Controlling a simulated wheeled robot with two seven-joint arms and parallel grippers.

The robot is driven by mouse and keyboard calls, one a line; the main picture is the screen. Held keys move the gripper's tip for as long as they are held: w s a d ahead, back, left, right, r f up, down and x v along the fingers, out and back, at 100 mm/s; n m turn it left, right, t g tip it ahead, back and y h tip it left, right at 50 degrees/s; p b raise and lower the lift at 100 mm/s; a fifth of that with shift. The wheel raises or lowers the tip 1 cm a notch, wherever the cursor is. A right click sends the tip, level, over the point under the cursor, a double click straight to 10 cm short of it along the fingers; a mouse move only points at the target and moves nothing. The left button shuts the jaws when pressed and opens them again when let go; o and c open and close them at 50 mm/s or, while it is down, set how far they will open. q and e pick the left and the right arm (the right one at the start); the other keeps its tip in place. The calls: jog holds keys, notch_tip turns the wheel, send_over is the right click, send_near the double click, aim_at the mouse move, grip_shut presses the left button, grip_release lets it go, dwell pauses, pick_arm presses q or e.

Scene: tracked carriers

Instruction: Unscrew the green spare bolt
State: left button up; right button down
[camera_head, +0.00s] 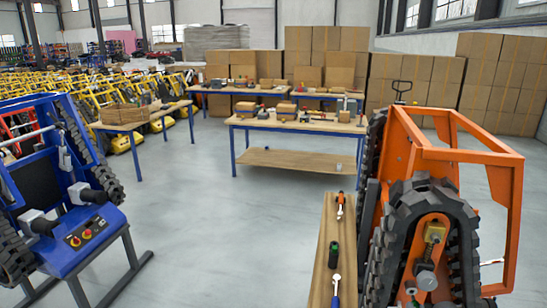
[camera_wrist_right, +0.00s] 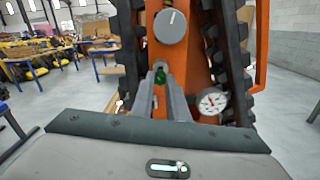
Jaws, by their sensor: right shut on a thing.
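In the right wrist view, my right gripper (camera_wrist_right: 161,88) is shut on the green bolt (camera_wrist_right: 160,77), which shows as a small green piece between the fingertips. The gripper points at the orange carrier's (camera_wrist_right: 188,65) end, between its two black tracks. The fingers hide part of the bolt, so I cannot tell whether it still sits in a hole. In the head view the orange carrier (camera_head: 401,140) stands at the right; I cannot make out the green bolt there. My left gripper is not in view.
A grey knob (camera_wrist_right: 171,26) and a round gauge (camera_wrist_right: 212,101) sit near the gripper. A narrow wooden bench (camera_head: 322,262) with several tools stands left of the orange carrier. A blue carrier (camera_head: 75,260) stands at the left. The floor between is clear.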

jog(key=shift+s, duration=0.35)
dwell(0.3)
jog(key=v, duration=0.3)
jog(key=shift+s+a, duration=0.1)
jog(key=shift+s, duration=0.05)
dwell(0.3)
jog(key=shift+a+f, duration=0.1)
dwell(0.3)
